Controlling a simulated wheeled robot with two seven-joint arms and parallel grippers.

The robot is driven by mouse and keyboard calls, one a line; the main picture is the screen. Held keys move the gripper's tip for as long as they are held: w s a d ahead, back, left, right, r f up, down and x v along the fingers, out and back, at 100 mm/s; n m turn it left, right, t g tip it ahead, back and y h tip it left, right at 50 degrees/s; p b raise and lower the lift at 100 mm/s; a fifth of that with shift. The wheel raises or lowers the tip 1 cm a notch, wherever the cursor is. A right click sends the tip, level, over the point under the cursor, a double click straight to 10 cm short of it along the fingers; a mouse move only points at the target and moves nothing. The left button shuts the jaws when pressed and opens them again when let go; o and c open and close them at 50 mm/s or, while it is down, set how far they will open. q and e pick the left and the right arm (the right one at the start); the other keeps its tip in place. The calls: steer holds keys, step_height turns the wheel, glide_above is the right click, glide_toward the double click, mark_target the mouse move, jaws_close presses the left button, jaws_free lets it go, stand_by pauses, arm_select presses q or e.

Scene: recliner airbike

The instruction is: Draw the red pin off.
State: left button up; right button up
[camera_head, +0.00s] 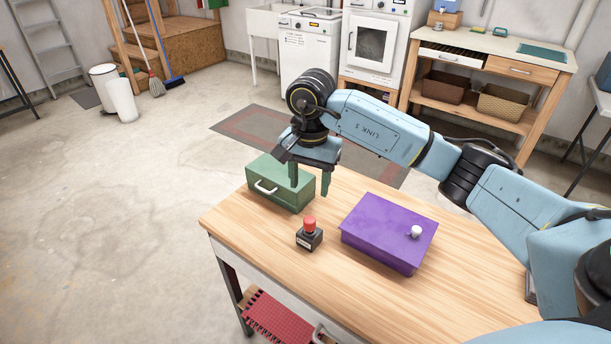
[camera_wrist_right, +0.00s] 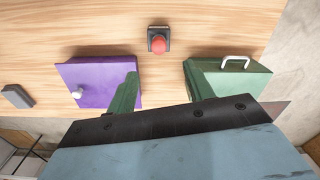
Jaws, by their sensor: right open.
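The red pin (camera_head: 309,223) is a short red, round-topped piece standing upright in a small black base (camera_head: 309,239) on the wooden table. In the right wrist view the red pin (camera_wrist_right: 158,43) shows at the top middle, ahead of the fingers. My right gripper (camera_head: 309,186) is open and empty, pointing down above the table. It is apart from the pin and appears beyond it, overlapping the green box in the head view. In the right wrist view my right gripper (camera_wrist_right: 160,70) has its two green fingers spread wide. My left gripper is not in view.
A green box (camera_head: 272,190) with a white handle stands at the table's far left. A purple box (camera_head: 375,222) with a white knob (camera_head: 416,231) stands right of the pin. A grey block (camera_wrist_right: 17,97) shows in the wrist view. The table (camera_head: 340,290) is clear in front.

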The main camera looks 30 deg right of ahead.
mark_target(310, 219)
step_height(310, 219, down, 13)
steer(key=shift+s+f+b, duration=0.1)
steer(key=shift+b, duration=0.2)
steer(key=shift+c, duration=0.4)
steer(key=c, duration=1)
